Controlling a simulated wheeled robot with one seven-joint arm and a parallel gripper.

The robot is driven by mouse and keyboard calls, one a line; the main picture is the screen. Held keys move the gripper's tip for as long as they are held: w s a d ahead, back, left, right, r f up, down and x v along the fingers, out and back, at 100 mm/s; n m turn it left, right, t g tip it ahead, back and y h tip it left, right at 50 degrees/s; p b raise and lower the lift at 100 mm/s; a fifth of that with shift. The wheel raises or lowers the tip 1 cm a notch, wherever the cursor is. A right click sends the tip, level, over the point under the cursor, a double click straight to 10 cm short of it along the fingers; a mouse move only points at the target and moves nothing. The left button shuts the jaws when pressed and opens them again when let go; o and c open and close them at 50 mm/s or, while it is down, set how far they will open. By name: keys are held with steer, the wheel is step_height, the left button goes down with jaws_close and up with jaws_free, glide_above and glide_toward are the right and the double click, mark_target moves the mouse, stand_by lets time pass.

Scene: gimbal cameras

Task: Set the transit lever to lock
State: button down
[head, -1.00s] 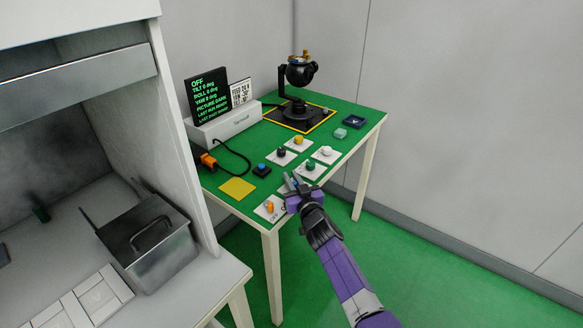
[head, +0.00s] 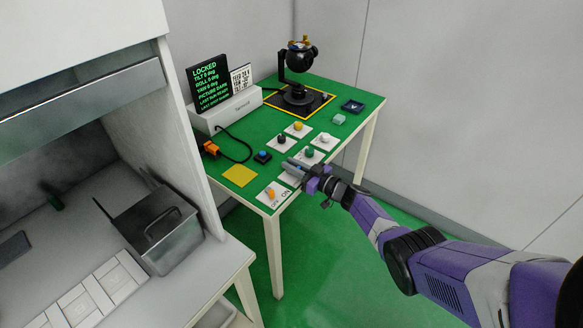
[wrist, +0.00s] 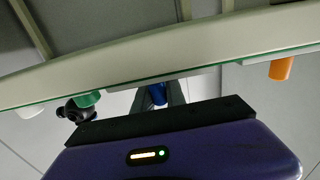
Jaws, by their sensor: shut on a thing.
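My gripper (head: 291,167) is at the near right part of the green table, over a white plate (head: 289,180) that it partly hides. In the wrist view its jaws (wrist: 158,98) are shut on a blue lever (wrist: 157,92), which I take as the transit lever. The lever's label and exact angle are hidden. The black screen (head: 208,84) at the back left of the table reads LOCKED on its top line, with tilt, roll and yaw at 0 deg.
A green knob (head: 309,153) and a white knob (head: 323,139) stand close beyond my gripper. An orange lever (head: 271,192) marked OFF and ON is nearer. A blue button (head: 262,155) is to the left. The black gimbal camera (head: 298,75) stands at the back.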

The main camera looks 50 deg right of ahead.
steer(key=n+y+b, duration=0.2)
steer(key=y+b, duration=0.1)
steer(key=n+y+b, duration=0.1)
steer(key=b, duration=0.1)
steer(key=shift+w+d+f+g+y, duration=0.15)
steer(key=shift+f+g+y, duration=0.15)
steer(key=shift+r+n+y+b, duration=0.15)
steer(key=shift+n+y+b, duration=0.35)
steer(key=shift+b, duration=0.4)
steer(key=shift+r+g, duration=0.15)
steer(key=shift+g, duration=0.15)
steer(key=c, duration=1.4)
jaws_free()
steer(key=shift+o, duration=0.2)
steer(key=p+v, duration=0.1)
steer(key=v, duration=0.6)
steer(key=shift+s+y, duration=0.25)
steer(key=shift+y, duration=0.15)
steer(key=shift+s+d, duration=0.1)
steer(key=shift+d, duration=0.05)
